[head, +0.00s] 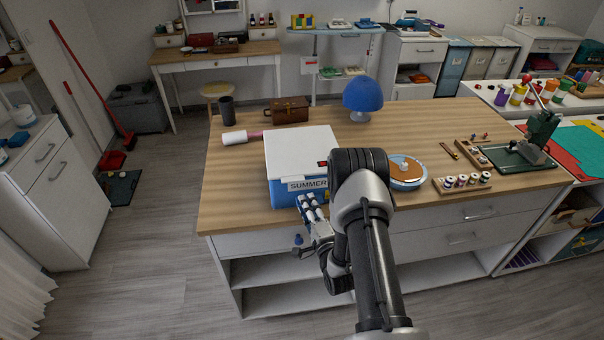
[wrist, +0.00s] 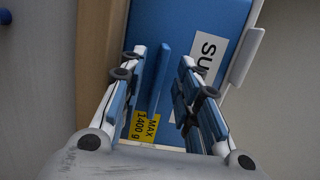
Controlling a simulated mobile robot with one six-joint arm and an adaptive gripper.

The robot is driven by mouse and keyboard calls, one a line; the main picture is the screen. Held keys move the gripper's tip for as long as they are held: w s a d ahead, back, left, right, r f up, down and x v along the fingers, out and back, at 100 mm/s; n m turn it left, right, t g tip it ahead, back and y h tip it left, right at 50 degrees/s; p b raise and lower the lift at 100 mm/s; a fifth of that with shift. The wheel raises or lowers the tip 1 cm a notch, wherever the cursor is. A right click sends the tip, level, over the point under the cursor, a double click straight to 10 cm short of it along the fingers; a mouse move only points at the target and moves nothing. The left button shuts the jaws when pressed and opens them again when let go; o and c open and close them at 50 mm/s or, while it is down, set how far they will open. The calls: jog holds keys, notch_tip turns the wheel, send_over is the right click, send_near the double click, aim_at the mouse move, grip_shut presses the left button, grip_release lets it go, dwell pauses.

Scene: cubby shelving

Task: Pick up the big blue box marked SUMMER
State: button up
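The big blue box with a white lid (head: 301,150) stands near the front edge of the wooden counter. Its white SUMMER label (head: 307,184) faces me; part of the label (wrist: 206,58) shows in the wrist view. My gripper (head: 310,202) is at the box's front, below the label, and is open. In the wrist view its two fingers (wrist: 162,62) stand apart, with a narrow blue bar (wrist: 158,78) between them; I cannot tell whether either finger touches it. A yellow MAX 1400 g tag (wrist: 144,127) shows between the fingers. My arm hides the right part of the box's front.
A round blue-rimmed dish (head: 406,171) and a spool rack (head: 462,182) lie to the right. The counter's left front is clear.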

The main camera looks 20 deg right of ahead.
grip_shut()
jog(key=shift+w+r, duration=0.1)
dwell(0.6)
